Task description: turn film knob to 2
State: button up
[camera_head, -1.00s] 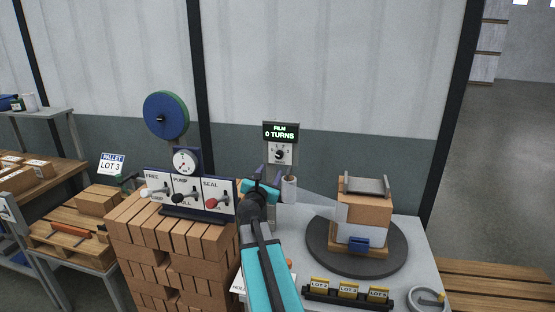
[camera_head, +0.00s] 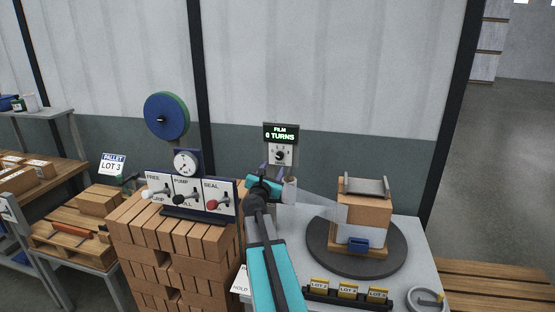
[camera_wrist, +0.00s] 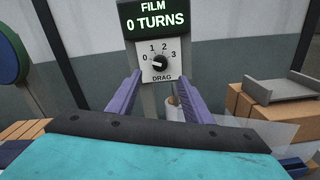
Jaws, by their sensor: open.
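The film knob (camera_wrist: 160,62) is a small dark dial on a white plate marked 0, 1, 2, 3, with DRAG below it. Which number its pointer marks is too small to tell. It also shows in the head view (camera_head: 280,156). The film display (camera_wrist: 155,15) above it reads 0 TURNS. My gripper (camera_wrist: 159,80) is open and empty. Its two purple fingers point toward the plate, one on each side of the knob's line, apart from the knob. In the head view my gripper (camera_head: 274,174) is just below the dial plate.
A film roll (camera_head: 289,190) stands just right of my gripper, its clear film stretching to the boxes on the turntable (camera_head: 320,250). A lever panel (camera_head: 188,198) stands at the left on stacked bricks.

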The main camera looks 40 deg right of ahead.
aim_at(279, 157)
jog(key=shift+p+x, duration=1.55)
jog(key=shift+x, duration=3.3)
jog(key=c, duration=1.1)
jog(key=shift+o, duration=0.2)
jog(key=shift+s, duration=0.1)
